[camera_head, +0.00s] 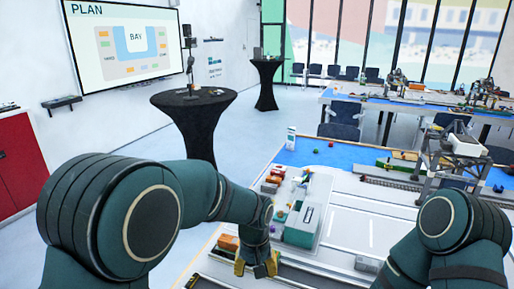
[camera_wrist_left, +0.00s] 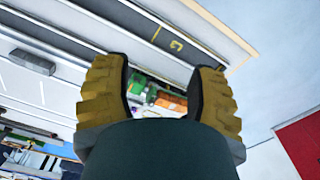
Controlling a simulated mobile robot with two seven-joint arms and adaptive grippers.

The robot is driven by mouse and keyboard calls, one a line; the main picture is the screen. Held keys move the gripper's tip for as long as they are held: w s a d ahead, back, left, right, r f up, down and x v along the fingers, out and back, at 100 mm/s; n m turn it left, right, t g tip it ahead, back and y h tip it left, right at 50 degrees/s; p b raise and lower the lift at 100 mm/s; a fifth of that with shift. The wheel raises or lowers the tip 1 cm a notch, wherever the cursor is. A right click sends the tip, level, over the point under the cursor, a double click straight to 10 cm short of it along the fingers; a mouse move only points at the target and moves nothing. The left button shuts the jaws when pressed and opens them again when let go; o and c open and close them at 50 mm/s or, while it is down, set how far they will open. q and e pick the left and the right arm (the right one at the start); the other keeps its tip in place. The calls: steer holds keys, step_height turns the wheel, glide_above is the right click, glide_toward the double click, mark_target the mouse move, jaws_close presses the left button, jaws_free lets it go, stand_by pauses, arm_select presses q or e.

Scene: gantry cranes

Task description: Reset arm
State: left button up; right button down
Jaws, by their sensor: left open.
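My left gripper (camera_head: 257,268) has yellow fingers and hangs over the near edge of the model table (camera_head: 345,215) in the head view. In the left wrist view the left gripper (camera_wrist_left: 160,88) is open, its two fingers apart with nothing held between them. Small green, white and orange items (camera_wrist_left: 165,101) show in the gap beyond the fingers. My right arm comes in at the lower right of the head view, but its gripper is not visible.
An orange block (camera_head: 228,242) lies beside my left gripper. A white and green model building (camera_head: 302,227) and small coloured blocks stand just beyond it. A grey gantry crane (camera_head: 462,145) stands at the right. A black round table (camera_head: 194,98) stands on the floor behind.

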arm_select(q)
steer(key=s+a+f+h+b, duration=0.1)
steer(key=s+a+f+b, duration=0.1)
steer(key=f, duration=0.6)
steer(key=s+a+f+h+b, duration=0.1)
steer(key=s+a+f+b, duration=0.15)
steer(key=f, duration=0.55)
steer(key=s+a+f+n+b, duration=0.1)
steer(key=s+a+f+b, duration=0.1)
steer(key=s+f, duration=0.4)
steer(key=s+a+f+n+t+h+b, duration=0.1)
steer(key=s+a+f+b, duration=0.2)
steer(key=s+f, duration=0.3)
step_height(320, 180, down, 3)
steer(key=shift+s+f+t+h, duration=0.15)
steer(key=shift+s+t+h, duration=0.05)
steer(key=shift+t+h, duration=0.1)
arm_select(e)
step_height(320, 180, down, 11)
steer(key=s, duration=0.1)
steer(key=shift+s+a, duration=0.3)
